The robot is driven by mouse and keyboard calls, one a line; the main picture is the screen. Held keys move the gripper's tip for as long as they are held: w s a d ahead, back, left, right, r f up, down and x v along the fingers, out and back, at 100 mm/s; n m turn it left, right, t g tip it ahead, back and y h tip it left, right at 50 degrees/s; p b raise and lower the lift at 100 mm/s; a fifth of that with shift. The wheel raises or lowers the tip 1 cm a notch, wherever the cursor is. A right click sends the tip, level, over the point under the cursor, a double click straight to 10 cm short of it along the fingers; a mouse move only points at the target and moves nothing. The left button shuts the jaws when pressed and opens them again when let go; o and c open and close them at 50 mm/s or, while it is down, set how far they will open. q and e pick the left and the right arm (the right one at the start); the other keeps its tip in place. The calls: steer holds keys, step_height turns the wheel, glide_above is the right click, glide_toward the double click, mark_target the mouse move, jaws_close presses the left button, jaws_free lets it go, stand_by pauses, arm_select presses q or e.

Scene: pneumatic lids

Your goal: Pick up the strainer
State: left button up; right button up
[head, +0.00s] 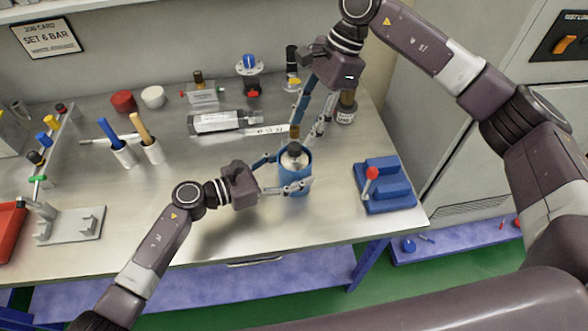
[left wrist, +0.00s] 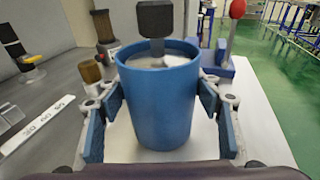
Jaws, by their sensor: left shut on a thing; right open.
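My left gripper (head: 298,187) is shut on a blue cup (head: 294,180), with one finger on each side of it. The cup (left wrist: 160,105) stands upright in the left wrist view. A metal piece with a black knob (head: 294,149) sits in the cup; its lower part is hidden inside. I cannot tell for sure whether this piece is the strainer. My right gripper (head: 308,132) is open and points down just behind the cup, above the bench. Its fingers are apart, with nothing clearly held between them.
A blue block with a red-knobbed lever (head: 385,186) stands right of the cup. A grey cylinder (head: 217,122) lies behind left. Two white holders with blue and tan handles (head: 152,152) stand farther left. The bench (head: 215,222) is clear in front.

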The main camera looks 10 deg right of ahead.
mark_target(294, 145)
steer(key=x, duration=0.6)
steer(key=shift+s+a, duration=0.35)
steer(key=shift+a, duration=0.05)
steer(key=shift+c, duration=0.3)
jaws_close()
